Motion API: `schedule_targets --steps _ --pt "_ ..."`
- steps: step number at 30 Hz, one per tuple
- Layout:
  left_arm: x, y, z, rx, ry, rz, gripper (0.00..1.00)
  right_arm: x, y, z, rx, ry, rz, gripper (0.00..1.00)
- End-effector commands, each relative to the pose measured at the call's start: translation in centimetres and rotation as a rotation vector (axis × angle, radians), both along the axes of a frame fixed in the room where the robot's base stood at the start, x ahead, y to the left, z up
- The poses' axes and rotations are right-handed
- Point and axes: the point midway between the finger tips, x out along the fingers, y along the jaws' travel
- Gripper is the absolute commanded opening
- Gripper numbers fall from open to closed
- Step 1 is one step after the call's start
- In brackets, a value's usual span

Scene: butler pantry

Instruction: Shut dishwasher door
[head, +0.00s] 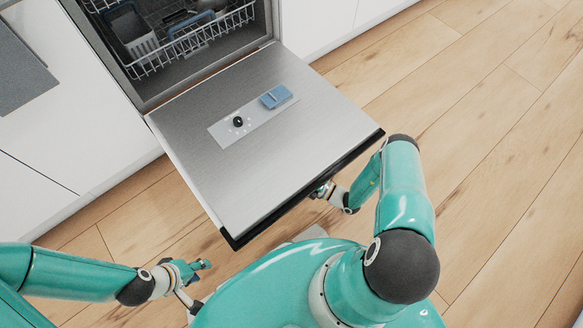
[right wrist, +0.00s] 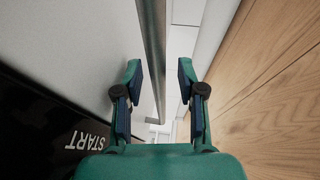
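The dishwasher door (head: 270,140) is folded down and open, its inner steel face up, below the open tub (head: 170,30).
A wire rack (head: 190,45) with dishes sits inside the tub. A blue detergent cover (head: 276,96) is on the door. White cabinets (head: 60,110) flank the dishwasher. The wood floor (head: 480,130) on the right is clear. A black panel with START (right wrist: 60,140) shows in the wrist view.

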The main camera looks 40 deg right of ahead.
Motion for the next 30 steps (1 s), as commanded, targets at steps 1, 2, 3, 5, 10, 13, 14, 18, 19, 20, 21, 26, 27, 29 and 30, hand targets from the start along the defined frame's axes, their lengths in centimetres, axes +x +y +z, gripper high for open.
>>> schedule_targets --steps 1,2,3,5,10,13,14,18,19,20,21,26,27,29,30 --pt "0.0 0.0 0.0 0.000 0.000 0.000 0.40 0.1 0.0 0.0 0.000 0.000 0.000 0.39" --pt "0.0 0.0 0.0 0.000 0.000 0.000 0.40 0.1 0.0 0.0 0.000 0.000 0.000 0.39" --pt "0.0 0.0 0.0 0.000 0.000 0.000 0.40 0.1 0.0 0.0 0.000 0.000 0.000 0.39" --pt "0.0 0.0 0.0 0.000 0.000 0.000 0.40 0.1 0.0 0.0 0.000 0.000 0.000 0.39" --pt "0.0 0.0 0.0 0.000 0.000 0.000 0.40 0.0 0.0 0.0 0.000 0.000 0.001 0.19" --pt "0.0 0.0 0.0 0.000 0.000 0.000 0.40 0.0 0.0 0.0 0.000 0.000 0.001 0.03" --pt "0.0 0.0 0.0 0.000 0.000 0.000 0.40 0.0 0.0 0.0 -0.001 0.001 0.001 0.00" --pt "0.0 0.0 0.0 0.000 0.000 0.000 0.40 0.0 0.0 0.0 -0.001 0.002 0.001 0.00" --pt "0.0 0.0 0.0 0.000 0.000 0.000 0.40 0.0 0.0 0.0 -0.001 0.002 0.001 0.00" --pt "0.0 0.0 0.0 0.000 0.000 0.000 0.40 0.0 0.1 -0.1 -0.001 0.002 0.001 0.00" --pt "0.0 0.0 0.0 0.000 0.000 0.000 0.40 0.0 0.1 -0.1 -0.001 0.002 0.001 0.00" --pt "0.0 0.0 0.1 0.000 0.000 0.000 0.40 0.0 -0.4 0.0 -0.002 0.004 -0.005 0.00" --pt "0.0 0.0 0.2 0.000 0.000 0.000 0.40 0.0 -0.4 0.1 -0.002 0.005 -0.006 0.00" --pt "0.0 0.0 0.5 0.000 0.000 0.000 0.40 -0.1 -0.4 0.4 -0.003 0.008 -0.007 0.00" --pt "0.0 0.0 0.7 0.000 0.000 0.000 0.40 -0.1 -0.4 0.6 -0.003 0.012 -0.007 0.00"
